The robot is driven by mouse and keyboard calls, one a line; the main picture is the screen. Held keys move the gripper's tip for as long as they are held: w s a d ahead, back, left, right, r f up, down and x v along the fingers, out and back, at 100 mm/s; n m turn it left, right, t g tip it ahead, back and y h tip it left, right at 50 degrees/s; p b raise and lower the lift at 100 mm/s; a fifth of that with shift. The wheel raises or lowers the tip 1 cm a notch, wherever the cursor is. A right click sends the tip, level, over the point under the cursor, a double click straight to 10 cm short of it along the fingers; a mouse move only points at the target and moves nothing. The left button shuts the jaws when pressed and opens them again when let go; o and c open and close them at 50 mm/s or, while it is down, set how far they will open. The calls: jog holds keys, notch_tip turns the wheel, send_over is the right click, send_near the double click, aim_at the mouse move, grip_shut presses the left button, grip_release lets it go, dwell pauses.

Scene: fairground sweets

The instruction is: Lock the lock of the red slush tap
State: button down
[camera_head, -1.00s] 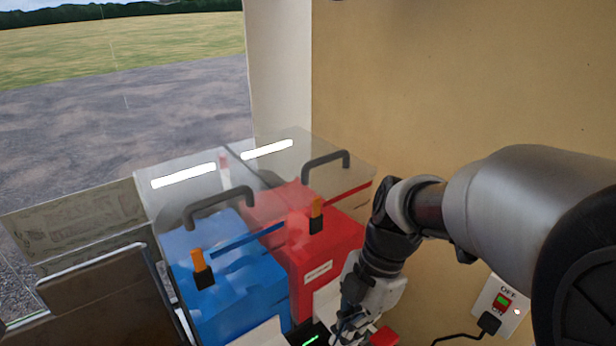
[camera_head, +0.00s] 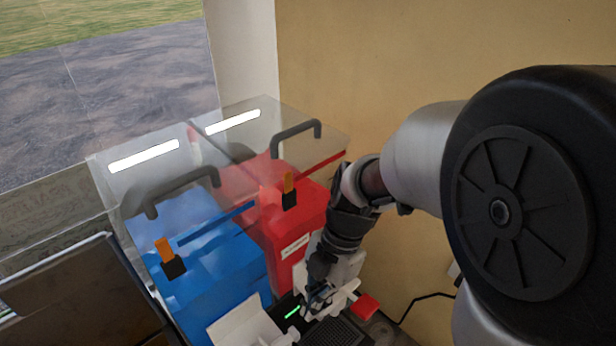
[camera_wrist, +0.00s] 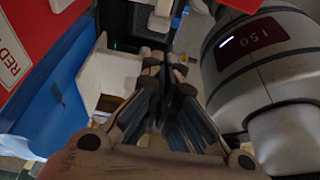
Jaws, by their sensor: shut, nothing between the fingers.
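The red slush tank (camera_head: 300,219) stands beside the wall, and its red face with lettering shows in the wrist view (camera_wrist: 16,58). A white tap part with a red handle (camera_head: 365,306) is low in front of this tank. The red piece at the top of the wrist view (camera_wrist: 242,4) looks like the same handle. My gripper (camera_head: 318,298) is low at the front of the red tank, just left of the red handle. In the wrist view my gripper (camera_wrist: 166,74) is shut and empty. I cannot make out the lock or whether my fingertips touch anything.
The blue tank (camera_head: 205,255) stands left of the red one, with a white block (camera_head: 243,322) in front. Clear lids with black handles (camera_head: 296,136) cover both tanks. A dark drip grille (camera_head: 338,334) lies below my gripper. The wall (camera_head: 370,60) is close on the right.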

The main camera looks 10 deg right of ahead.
jog(key=x, duration=0.4)
jog(key=shift+a+f, duration=0.1)
jog(key=shift+f, duration=0.3)
